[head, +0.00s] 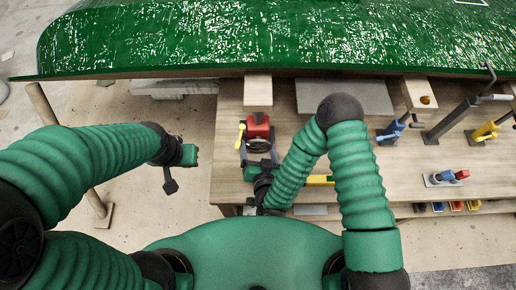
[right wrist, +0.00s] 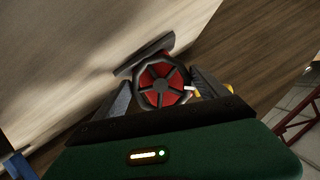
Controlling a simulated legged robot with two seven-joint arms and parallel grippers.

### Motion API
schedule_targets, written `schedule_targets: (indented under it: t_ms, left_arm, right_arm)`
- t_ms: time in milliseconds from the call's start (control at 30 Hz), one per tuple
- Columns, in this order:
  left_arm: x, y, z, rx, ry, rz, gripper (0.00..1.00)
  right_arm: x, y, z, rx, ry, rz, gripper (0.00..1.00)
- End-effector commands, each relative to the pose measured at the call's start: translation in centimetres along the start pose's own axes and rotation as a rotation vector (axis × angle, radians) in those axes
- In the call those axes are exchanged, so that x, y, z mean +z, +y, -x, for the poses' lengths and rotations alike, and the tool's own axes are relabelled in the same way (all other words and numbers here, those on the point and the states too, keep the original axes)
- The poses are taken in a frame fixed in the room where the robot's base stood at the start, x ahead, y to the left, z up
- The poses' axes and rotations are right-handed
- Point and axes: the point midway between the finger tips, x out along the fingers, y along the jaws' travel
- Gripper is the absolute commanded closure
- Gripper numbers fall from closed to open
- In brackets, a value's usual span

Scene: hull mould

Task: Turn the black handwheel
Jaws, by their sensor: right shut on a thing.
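The black handwheel (head: 259,145) sits on the near face of a red block-shaped device (head: 258,128) on the wooden bench. In the right wrist view the handwheel (right wrist: 161,85) is an eight-sided black rim with spokes and red showing between them. My right gripper (head: 262,167) is at the wheel, with one finger on each side of the rim in the right wrist view (right wrist: 163,84), shut on it.
A glossy green hull (head: 270,38) spans the back above the bench (head: 228,170). A yellow-handled lever (head: 241,134) stands left of the red device. Blue clamps (head: 393,130), yellow clamps (head: 486,130) and a grey lever stand (head: 450,119) occupy the right. A wooden pole (head: 42,103) stands left.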

Motion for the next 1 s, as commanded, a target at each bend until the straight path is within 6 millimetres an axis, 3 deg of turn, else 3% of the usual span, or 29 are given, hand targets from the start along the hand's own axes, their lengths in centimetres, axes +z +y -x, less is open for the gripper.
schedule_targets:
  t_ms: [500,1000]
  left_arm:
    - [0.3,0.0,-1.2,0.0,0.0,0.0,1.0]
    - [0.3,0.0,-1.4,0.0,0.0,0.0,1.0]
  right_arm:
    - [-0.1,0.1,-0.1,-0.12,0.007,-0.292,0.57]
    - [-0.2,0.1,-0.1,-0.138,0.008,-0.338,0.57]
